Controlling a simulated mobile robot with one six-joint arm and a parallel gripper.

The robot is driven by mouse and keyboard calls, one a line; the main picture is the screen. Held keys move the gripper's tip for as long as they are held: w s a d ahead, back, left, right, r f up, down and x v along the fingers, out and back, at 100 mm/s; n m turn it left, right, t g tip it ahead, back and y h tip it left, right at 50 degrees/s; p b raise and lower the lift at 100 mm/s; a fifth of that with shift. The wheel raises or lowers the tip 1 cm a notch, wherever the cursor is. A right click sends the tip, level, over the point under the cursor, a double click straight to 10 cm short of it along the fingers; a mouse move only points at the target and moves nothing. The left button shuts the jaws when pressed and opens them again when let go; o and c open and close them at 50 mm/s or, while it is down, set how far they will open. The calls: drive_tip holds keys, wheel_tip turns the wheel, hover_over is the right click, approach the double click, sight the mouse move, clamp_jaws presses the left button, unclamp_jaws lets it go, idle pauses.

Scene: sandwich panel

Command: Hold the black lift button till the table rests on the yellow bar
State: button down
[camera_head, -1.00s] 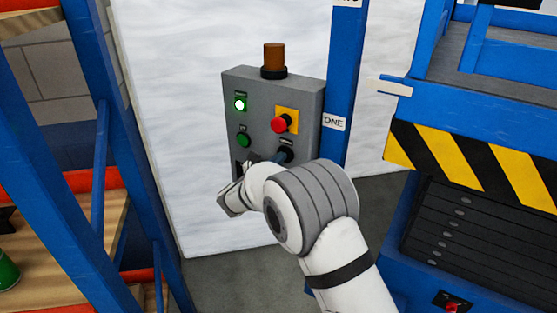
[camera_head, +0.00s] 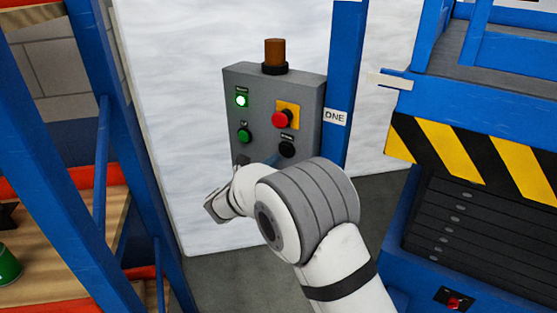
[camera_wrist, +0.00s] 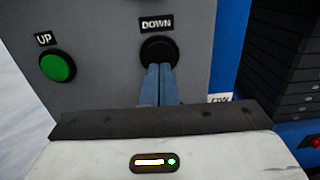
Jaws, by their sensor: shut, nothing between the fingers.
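The black lift button (camera_head: 287,149) is at the lower right of the grey control box; in the wrist view this button (camera_wrist: 158,50) sits under a DOWN label. My gripper (camera_head: 275,158) is shut and empty. Its blue fingertips (camera_wrist: 158,68) point at the button, overlapping its lower edge in the wrist view. In the head view they lie at its lower left, and I cannot tell whether they touch it. The blue lift table (camera_head: 480,98) with its yellow-and-black striped skirt stands raised at the right. I cannot make out the yellow bar.
The control box (camera_head: 262,85) has a lit green lamp (camera_head: 241,100), a green UP button (camera_head: 244,136), a red button (camera_head: 281,119) and a brown beacon (camera_head: 274,53). A blue post (camera_head: 345,60) with a ONE label stands beside it. Blue shelving (camera_head: 95,80) is at the left.

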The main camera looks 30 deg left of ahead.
drive_tip(key=s+a+b, duration=0.1)
drive_tip(key=s, duration=0.8)
drive_tip(key=shift+a+f+b, duration=0.15)
drive_tip(key=shift+f+b, duration=0.15)
drive_tip(key=shift+f, duration=0.05)
